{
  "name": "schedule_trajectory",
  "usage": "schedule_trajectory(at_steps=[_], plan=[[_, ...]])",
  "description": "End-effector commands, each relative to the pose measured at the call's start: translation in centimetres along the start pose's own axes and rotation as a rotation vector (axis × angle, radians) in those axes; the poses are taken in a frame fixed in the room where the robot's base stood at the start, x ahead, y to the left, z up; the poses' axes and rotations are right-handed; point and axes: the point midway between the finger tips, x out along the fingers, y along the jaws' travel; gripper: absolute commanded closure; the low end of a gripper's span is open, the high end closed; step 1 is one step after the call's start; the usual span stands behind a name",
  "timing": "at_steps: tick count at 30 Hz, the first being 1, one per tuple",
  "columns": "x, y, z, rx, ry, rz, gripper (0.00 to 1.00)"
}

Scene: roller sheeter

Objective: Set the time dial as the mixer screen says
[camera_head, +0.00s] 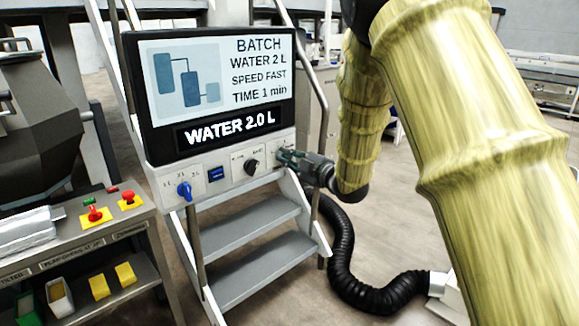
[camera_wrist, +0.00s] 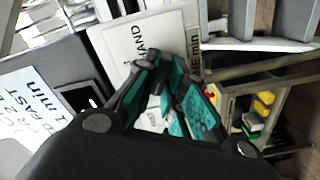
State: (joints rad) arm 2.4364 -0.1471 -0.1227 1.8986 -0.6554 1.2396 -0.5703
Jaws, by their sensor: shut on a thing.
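The mixer screen (camera_head: 217,85) reads BATCH, WATER 2 L, SPEED FAST, TIME 1 min, with WATER 2.0 L in a lower strip. Below it is the white control panel (camera_head: 220,168). My gripper (camera_head: 284,156) is at the panel's right end, shut on the time dial. In the wrist view my gripper's green-padded fingers (camera_wrist: 168,88) come together at the panel (camera_wrist: 117,48), close to a label ending in "min". The fingers hide the time dial, so its setting cannot be read.
Metal steps (camera_head: 245,235) stand below. A black hose (camera_head: 345,260) lies on the floor. A bench with red buttons (camera_head: 94,214) stands left.

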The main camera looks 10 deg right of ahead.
Motion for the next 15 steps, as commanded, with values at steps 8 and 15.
schedule_trajectory(at_steps=[8,15], plan=[[-0.13,-0.18,0.30,-0.111,-0.006,-0.001,1.00],[-0.13,-0.05,0.26,-0.141,-0.006,-0.001,1.00]])
